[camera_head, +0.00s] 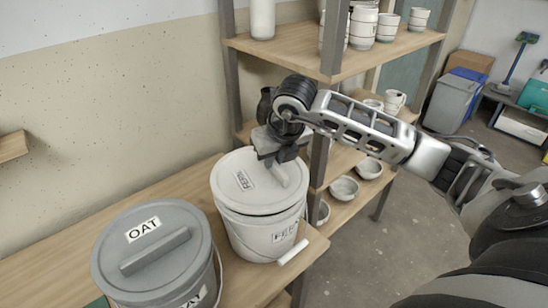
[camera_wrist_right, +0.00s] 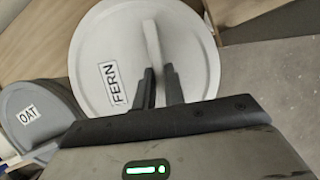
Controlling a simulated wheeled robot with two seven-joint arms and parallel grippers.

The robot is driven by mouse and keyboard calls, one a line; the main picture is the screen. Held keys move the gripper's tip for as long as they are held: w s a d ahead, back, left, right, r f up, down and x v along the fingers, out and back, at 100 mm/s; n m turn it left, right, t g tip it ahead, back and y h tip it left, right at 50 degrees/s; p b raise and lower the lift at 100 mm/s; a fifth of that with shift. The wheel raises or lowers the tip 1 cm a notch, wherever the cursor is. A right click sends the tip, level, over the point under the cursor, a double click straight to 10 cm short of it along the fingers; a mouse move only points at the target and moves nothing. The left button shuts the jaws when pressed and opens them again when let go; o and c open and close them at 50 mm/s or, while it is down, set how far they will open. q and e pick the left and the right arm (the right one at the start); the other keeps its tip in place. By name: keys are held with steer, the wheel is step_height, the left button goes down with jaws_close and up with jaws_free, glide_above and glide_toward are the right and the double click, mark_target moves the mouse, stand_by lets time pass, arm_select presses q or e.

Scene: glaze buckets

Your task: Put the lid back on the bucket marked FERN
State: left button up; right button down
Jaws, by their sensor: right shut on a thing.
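The white FERN bucket (camera_head: 250,234) stands upright on the wooden table near its right end, its label partly visible. A white lid (camera_head: 236,192) marked FERN lies over its mouth; it also shows in the wrist view (camera_wrist_right: 100,45). A thin dark line shows between lid and bucket at the front, so I cannot tell whether the lid is fully seated. My right gripper (camera_head: 277,163) is above the lid, shut on its raised bar handle (camera_wrist_right: 152,45); its fingers show in the wrist view (camera_wrist_right: 160,87). My left gripper is not in view.
A grey OAT bucket with its lid (camera_head: 140,245) on stands close by at the left. The FERN bucket's bail grip (camera_head: 293,252) hangs at the table's right edge. A wooden shelf rack (camera_head: 300,48) with pots and bowls stands behind and right. The table's left rear is clear.

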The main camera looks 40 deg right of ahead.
steer(key=shift+f+b, duration=0.5)
steer(key=shift+b, duration=0.25)
stand_by(0.8)
steer(key=c, duration=0.9)
jaws_free()
steer(key=shift+r, duration=0.15)
steer(key=shift+r+p, duration=1.2)
steer(key=shift+r, duration=0.55)
steer(key=shift+r+p, duration=1.05)
steer(key=shift+r, duration=0.65)
